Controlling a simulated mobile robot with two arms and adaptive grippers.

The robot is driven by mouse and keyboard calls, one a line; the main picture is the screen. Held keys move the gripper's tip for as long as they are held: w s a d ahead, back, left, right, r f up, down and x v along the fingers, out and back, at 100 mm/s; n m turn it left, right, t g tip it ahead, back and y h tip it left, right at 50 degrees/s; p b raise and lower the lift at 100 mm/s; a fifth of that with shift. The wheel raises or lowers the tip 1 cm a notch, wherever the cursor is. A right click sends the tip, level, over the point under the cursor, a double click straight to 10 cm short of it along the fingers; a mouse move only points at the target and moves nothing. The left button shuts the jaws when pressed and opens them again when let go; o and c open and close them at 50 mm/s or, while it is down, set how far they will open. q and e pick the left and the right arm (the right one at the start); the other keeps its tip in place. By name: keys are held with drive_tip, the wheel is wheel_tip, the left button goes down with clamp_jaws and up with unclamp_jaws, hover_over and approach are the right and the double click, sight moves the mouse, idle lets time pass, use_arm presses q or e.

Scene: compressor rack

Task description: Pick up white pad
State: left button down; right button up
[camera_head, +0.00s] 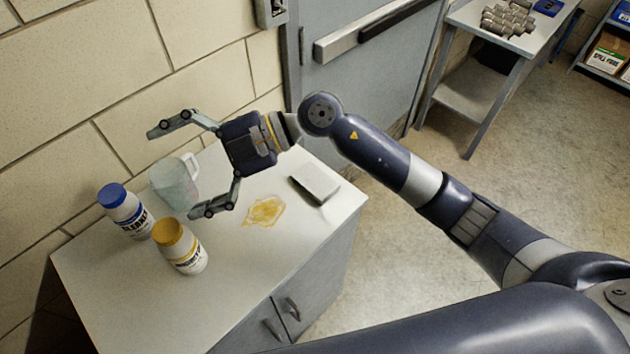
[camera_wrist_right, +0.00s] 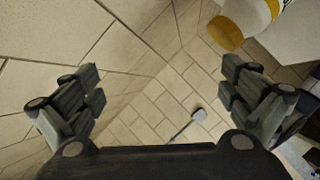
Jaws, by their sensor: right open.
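The white pad (camera_head: 315,183) is a flat pale block with a grey side, lying on the white cabinet top (camera_head: 300,226) near its right edge. My right gripper (camera_head: 172,172) is open with nothing between its fingers, above the back of the cabinet top, left of the pad and apart from it. In the right wrist view its two spread fingers (camera_wrist_right: 160,88) show empty, and the pad cannot be seen there. My left gripper is in neither view.
A yellow spill (camera_head: 264,211) lies left of the pad. A clear jug (camera_head: 172,186), a blue-capped bottle (camera_head: 127,213) and a yellow-capped bottle (camera_head: 182,250) stand at the cabinet's left. A brick wall and grey door (camera_head: 350,75) are behind. The cabinet's front right is clear.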

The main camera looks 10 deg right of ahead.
drive_tip(key=w+d+f+h, duration=0.2)
drive_tip(key=d+f+h, duration=0.3)
drive_tip(key=f, duration=0.2)
drive_tip(key=m+t+h, duration=0.2)
drive_tip(key=m+h, duration=0.3)
drive_tip(key=h, duration=0.6)
hover_over(315, 180)
wheel_tip(315, 180, down, 3)
drive_tip(key=f, duration=0.1)
drive_tip(key=f+p, duration=0.1)
drive_tip(key=f, duration=0.2)
drive_tip(key=shift+w+d+f, duration=0.2)
drive_tip(key=shift+w+f, duration=0.1)
drive_tip(key=shift+s+f+p, duration=0.15)
drive_tip(key=shift+f+p, duration=0.4)
drive_tip(key=shift+p, duration=0.15)
drive_tip(key=f+p, duration=0.1)
drive_tip(key=f, duration=0.2)
drive_tip(key=shift+s+a+f+p, duration=0.15)
drive_tip(key=shift+s+f+p, duration=0.1)
drive_tip(key=shift+p, duration=0.15)
drive_tip(key=shift+w+f+n, duration=0.1)
drive_tip(key=shift+f+n, duration=0.2)
drive_tip(key=shift+f, duration=0.25)
drive_tip(key=c, duration=0.7)
